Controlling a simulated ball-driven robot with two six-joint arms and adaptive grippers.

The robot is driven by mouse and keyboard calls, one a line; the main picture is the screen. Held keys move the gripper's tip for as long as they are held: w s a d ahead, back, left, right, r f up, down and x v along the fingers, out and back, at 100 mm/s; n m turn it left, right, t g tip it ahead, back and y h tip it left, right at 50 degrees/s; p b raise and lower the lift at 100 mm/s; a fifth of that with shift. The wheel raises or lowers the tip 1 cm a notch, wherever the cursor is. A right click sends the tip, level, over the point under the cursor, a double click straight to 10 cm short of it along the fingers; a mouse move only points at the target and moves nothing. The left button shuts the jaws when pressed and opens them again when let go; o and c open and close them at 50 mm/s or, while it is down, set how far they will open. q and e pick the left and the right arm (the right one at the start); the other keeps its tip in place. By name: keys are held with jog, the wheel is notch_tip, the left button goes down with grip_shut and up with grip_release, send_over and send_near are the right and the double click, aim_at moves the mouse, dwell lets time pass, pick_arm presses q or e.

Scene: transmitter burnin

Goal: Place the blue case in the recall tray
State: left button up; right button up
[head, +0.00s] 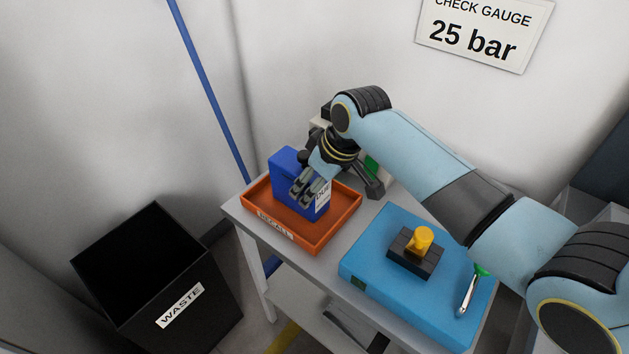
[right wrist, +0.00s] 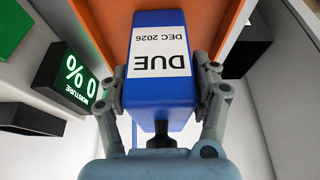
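The blue case (head: 284,168) is upright within the walls of the orange recall tray (head: 325,238). Whether its base touches the tray floor is hidden. My right gripper (head: 302,196) reaches down to the case with its fingers against it. In the right wrist view my right gripper (right wrist: 161,78) has one finger on each side of the case (right wrist: 160,93), closed on it. The case's white label reads DUE DEC 2026. The tray's orange floor (right wrist: 232,18) shows behind the case there. My left gripper is not in view.
A blue box (head: 375,270) with a yellow-knobbed dark block (head: 410,257) lies right of the tray on the grey table (head: 240,212). A green-ended metal tool (head: 468,292) is at its right. A black waste bin (head: 150,270) stands left. A moisture meter (right wrist: 72,80) is near the gripper.

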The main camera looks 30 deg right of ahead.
jog(key=shift+o, duration=1.4)
jog(key=shift+r, duration=0.1)
jog(key=v, duration=1.2)
jog(key=shift+p, duration=0.4)
jog(key=shift+s, duration=0.1)
